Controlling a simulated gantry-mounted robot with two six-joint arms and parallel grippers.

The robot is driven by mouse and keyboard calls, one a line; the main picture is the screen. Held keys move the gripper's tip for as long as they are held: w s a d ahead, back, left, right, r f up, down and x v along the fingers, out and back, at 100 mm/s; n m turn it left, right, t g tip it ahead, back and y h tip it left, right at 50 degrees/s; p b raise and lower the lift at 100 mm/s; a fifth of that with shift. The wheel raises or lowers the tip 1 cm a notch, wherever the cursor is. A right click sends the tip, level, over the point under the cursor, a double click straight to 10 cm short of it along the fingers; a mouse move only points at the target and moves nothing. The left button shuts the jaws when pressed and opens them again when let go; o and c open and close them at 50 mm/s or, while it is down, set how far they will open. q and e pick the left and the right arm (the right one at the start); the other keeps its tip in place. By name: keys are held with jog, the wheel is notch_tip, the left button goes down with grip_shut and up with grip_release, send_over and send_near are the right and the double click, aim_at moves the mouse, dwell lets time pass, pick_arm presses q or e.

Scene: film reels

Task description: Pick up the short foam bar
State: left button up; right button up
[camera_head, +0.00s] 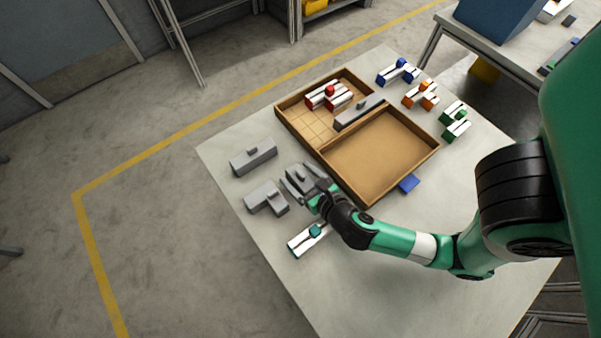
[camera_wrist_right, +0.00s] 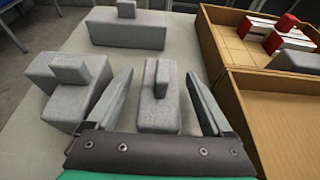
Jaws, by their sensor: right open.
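A short grey foam bar (camera_wrist_right: 158,108) with a raised grip on top stands on the table, and it also shows in the head view (camera_head: 298,182). My right gripper (camera_head: 314,186) is at this bar. In the right wrist view the open fingers (camera_wrist_right: 160,76) lie on either side of the bar, with gaps visible on both sides. The gripper hides part of the bar in the head view. My left gripper is not in view.
A grey foam block (camera_head: 266,197) and a longer grey foam bar (camera_head: 253,157) stand nearby at left. The two-part wooden tray (camera_head: 372,203) is close on the right, holding red-white pieces and a grey bar. A teal-white piece (camera_head: 308,239) lies toward the front.

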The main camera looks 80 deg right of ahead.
aim_at(294, 169)
jog(key=shift+x, duration=0.85)
jog(key=shift+w+d+f, duration=0.1)
jog(key=shift+w+d, duration=0.05)
jog(key=shift+w, duration=0.15)
grip_shut()
notch_tip(294, 169, up, 10)
jog(key=p, duration=0.6)
